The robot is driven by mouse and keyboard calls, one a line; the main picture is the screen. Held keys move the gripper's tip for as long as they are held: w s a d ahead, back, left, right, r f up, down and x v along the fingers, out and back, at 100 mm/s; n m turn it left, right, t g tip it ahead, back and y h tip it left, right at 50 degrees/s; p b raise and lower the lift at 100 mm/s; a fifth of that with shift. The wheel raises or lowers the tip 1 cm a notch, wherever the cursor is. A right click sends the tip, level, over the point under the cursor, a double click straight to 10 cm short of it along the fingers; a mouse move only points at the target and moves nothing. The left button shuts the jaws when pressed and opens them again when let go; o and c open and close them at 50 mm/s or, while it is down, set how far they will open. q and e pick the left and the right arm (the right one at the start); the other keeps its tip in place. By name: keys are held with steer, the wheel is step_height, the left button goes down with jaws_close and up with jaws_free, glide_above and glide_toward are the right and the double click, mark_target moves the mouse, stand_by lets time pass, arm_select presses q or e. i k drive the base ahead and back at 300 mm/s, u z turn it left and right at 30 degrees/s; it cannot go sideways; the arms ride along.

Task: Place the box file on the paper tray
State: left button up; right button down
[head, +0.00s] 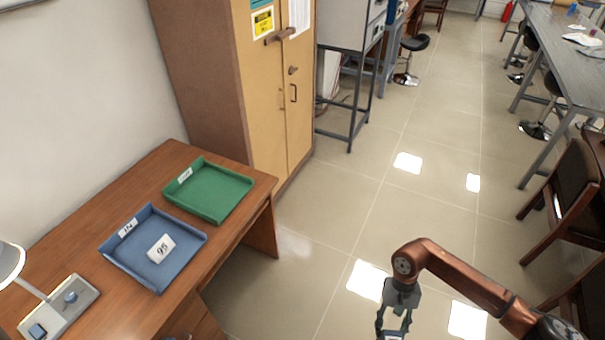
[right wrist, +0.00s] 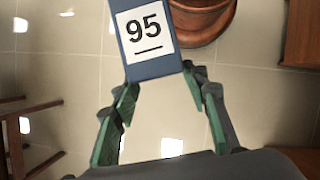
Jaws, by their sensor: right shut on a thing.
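The box file (right wrist: 150,32) is dark blue with a white label reading 95, underlined. In the right wrist view it sits between the fingertips of my right gripper (right wrist: 158,82), which is shut on its near end. In the head view my right gripper (head: 394,330) is at the bottom edge over the floor, right of the desk; the box file is not visible there. A blue paper tray (head: 140,262) lies on the desk with a white 95 marking inside. A green paper tray (head: 212,208) lies behind it. My left gripper is out of view.
The wooden desk (head: 75,225) stands against the wall at left, with a lamp base (head: 58,310) at its near-left. A tall cupboard (head: 215,85) stands behind it. Tiled floor (head: 345,215) is clear right of the desk. Chairs (head: 565,195) stand at far right.

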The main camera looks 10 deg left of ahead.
mark_target(207, 190)
steer(key=u, duration=1)
steer(key=i, duration=0.85)
steer(key=u, duration=0.75)
